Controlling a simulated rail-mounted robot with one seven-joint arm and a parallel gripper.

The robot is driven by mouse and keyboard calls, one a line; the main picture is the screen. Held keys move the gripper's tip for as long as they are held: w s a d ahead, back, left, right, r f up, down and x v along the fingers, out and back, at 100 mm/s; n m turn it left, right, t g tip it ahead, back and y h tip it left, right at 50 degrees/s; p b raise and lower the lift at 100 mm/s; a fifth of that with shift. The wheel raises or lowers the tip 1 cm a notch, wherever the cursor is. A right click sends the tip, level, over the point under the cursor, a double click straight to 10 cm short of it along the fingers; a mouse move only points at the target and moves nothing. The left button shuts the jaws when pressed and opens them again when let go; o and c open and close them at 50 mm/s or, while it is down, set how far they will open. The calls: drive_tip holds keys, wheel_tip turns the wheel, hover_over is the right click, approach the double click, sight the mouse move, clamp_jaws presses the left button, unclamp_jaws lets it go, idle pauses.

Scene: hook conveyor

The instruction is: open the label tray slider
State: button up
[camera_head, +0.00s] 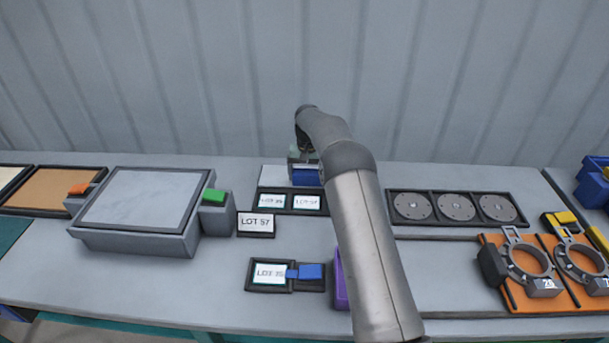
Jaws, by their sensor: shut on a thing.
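The label tray (258,201) is a dark frame at the back middle of the bench with white LOT cards showing in it. A pale plate (274,175) lies behind the cards. A blue block (307,178), seemingly the slider's handle, stands at the tray's back right. My gripper (304,162) reaches down at this block and is shut on it; the fingertips are small and partly hidden by my arm. My arm also covers the tray's right end. How far the slider stands open cannot be told.
A LOT 57 card (256,223) stands in front of the tray. Nearer is a second framed tray (252,283) with a blue piece (311,271). A purple bin (341,285) is partly behind my arm. A grey box (140,240) is left; a disc tray (455,221) and orange boards (520,299) are right.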

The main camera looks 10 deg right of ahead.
drive_tip(key=o, duration=1.1)
drive_tip(key=shift+r, duration=0.1)
wheel_tip(320, 180, up, 18)
drive_tip(key=shift+f, duration=0.25)
